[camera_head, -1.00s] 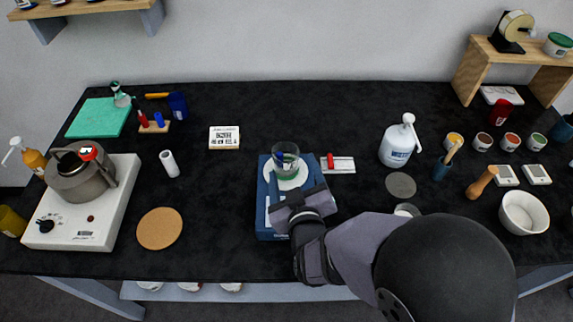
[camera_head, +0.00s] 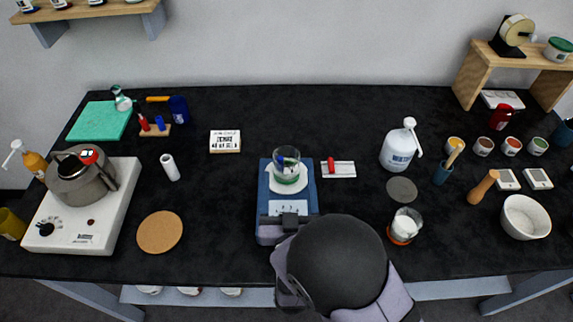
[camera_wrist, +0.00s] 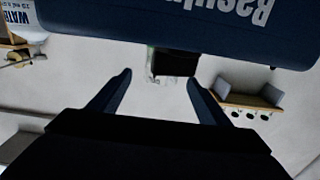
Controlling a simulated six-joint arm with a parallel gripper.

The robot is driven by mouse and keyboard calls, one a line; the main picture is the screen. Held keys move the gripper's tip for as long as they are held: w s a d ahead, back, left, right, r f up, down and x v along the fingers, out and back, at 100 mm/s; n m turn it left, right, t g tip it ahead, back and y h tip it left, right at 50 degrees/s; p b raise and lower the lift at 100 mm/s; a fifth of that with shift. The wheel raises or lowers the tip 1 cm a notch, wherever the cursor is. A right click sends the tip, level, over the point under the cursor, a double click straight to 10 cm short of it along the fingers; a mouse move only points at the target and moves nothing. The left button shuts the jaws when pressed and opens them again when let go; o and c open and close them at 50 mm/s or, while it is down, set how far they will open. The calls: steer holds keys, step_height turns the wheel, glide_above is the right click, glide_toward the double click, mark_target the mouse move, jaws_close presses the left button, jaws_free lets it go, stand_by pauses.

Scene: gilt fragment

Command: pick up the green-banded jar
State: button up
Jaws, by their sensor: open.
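The green-banded jar (camera_head: 286,168) is a clear glass jar with a green band low on its side. It stands upright on the pale round pan of a blue balance (camera_head: 264,205) at the middle of the table. In the wrist view, my gripper (camera_wrist: 159,82) is open, its two dark fingers apart with nothing held between them. Clear glass that looks like the jar (camera_wrist: 153,65) shows beyond the fingertips, beside a dark block. My gripper is low at the balance's front side; my arm mostly hides it in the head view.
A red-banded glass jar (camera_head: 405,226) with white contents stands right of the balance. A white pump bottle (camera_head: 398,148) stands further right. The table left of the balance is clear up to a cork mat (camera_head: 160,231).

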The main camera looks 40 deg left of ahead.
mark_target(287, 170)
steer(key=shift+p+x, duration=1.35)
steer(key=shift+x, duration=1.25)
steer(key=shift+s+a+f, duration=0.1)
steer(key=shift+f, duration=0.05)
steer(key=shift+c, duration=0.3)
steer(key=c, duration=1.2)
steer(key=shift+r, duration=0.3)
steer(key=shift+r+b, duration=1)
steer(key=shift+r, duration=3.75)
